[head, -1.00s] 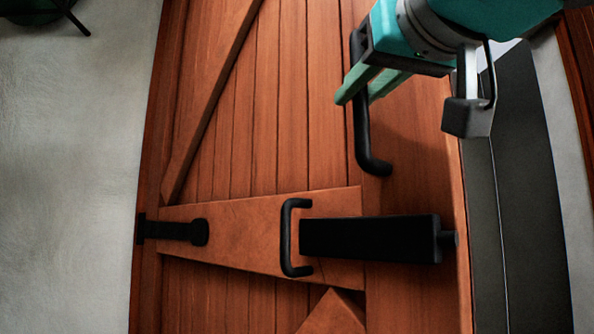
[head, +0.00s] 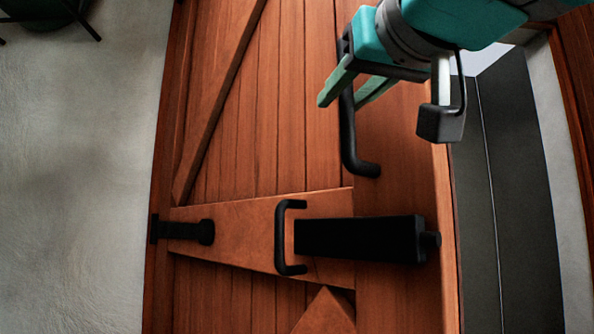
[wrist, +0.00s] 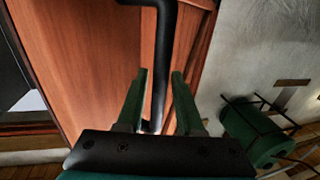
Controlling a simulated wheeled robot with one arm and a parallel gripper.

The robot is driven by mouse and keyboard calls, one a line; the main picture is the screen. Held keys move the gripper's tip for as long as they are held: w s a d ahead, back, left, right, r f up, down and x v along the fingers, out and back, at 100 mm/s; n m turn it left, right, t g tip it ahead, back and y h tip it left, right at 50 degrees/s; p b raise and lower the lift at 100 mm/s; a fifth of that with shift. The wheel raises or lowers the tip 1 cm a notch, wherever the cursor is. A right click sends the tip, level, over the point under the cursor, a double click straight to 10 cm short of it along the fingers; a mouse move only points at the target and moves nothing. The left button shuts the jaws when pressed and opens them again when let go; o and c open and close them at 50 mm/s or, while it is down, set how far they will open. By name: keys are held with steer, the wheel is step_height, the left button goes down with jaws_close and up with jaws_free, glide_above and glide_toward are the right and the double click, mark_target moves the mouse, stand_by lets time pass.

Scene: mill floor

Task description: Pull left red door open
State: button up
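The red-brown plank door (head: 235,150) fills the middle of the head view and stands partly open, with its free edge to the right. A black bar handle (head: 347,135) is on it near that edge. My gripper (head: 345,98) has its green fingers on either side of this handle. In the wrist view the handle (wrist: 162,50) runs between the fingers (wrist: 160,73). The door (wrist: 95,60) also shows in the wrist view.
A second black handle (head: 283,237) and a black latch block (head: 358,239) are lower on the door. A black hinge strap (head: 185,230) is at its left.

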steer(key=shift+o, duration=1.1)
steer(key=shift+s, duration=0.1)
steer(key=v, duration=0.7)
steer(key=shift+s, duration=0.35)
steer(key=shift+d, duration=0.1)
steer(key=shift+c, duration=0.4)
